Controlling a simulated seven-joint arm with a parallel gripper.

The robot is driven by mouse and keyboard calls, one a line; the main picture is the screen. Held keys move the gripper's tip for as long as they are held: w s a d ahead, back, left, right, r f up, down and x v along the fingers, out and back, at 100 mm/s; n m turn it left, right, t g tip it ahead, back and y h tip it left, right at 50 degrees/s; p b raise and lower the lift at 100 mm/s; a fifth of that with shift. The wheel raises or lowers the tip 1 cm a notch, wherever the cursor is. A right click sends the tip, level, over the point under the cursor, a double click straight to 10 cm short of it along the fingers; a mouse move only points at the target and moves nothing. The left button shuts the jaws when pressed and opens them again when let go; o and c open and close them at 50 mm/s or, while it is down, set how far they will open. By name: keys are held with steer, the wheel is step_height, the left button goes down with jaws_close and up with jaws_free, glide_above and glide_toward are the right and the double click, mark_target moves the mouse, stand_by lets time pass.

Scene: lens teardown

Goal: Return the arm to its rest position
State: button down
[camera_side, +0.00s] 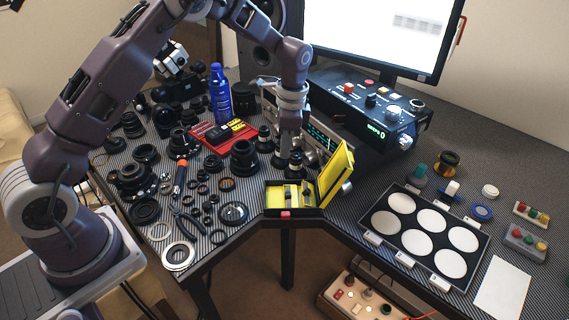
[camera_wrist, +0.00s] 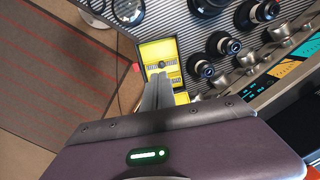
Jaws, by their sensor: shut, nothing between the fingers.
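My gripper (camera_wrist: 158,82) is shut and empty. In the wrist view its closed fingers stick out in front of a small yellow box (camera_wrist: 147,50). In the side view my arm reaches over the table from the left and bends down, with the gripper end (camera_side: 291,135) above the lens parts behind the open yellow box (camera_side: 271,208). The fingertips are hard to make out there against the dark parts. The box's yellow lid (camera_side: 336,174) stands raised on its right side.
Lens rings and barrels crowd the table left of the box, with a blue bottle (camera_side: 219,95) behind them. A control box (camera_side: 370,108) and a monitor (camera_side: 383,30) stand at the back. A black tray with white discs (camera_side: 375,238) lies at right. The table edge is close in front.

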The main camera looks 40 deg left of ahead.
steer(key=s+d+r+n+t, duration=0.1)
steer(key=s+r+n, duration=0.1)
steer(key=s+r, duration=0.5)
steer(key=s+r+n+t, duration=0.2)
steer(key=s+r, duration=0.2)
steer(key=r, duration=0.8)
steer(key=s+d+r+n+t, duration=0.1)
steer(key=s+n, duration=0.1)
steer(key=s, duration=0.8)
steer(key=s+r+n+t, duration=0.2)
steer(key=s+n, duration=0.1)
steer(key=s, duration=0.8)
steer(key=shift+d+h, duration=0.35)
steer(key=shift+h, duration=0.05)
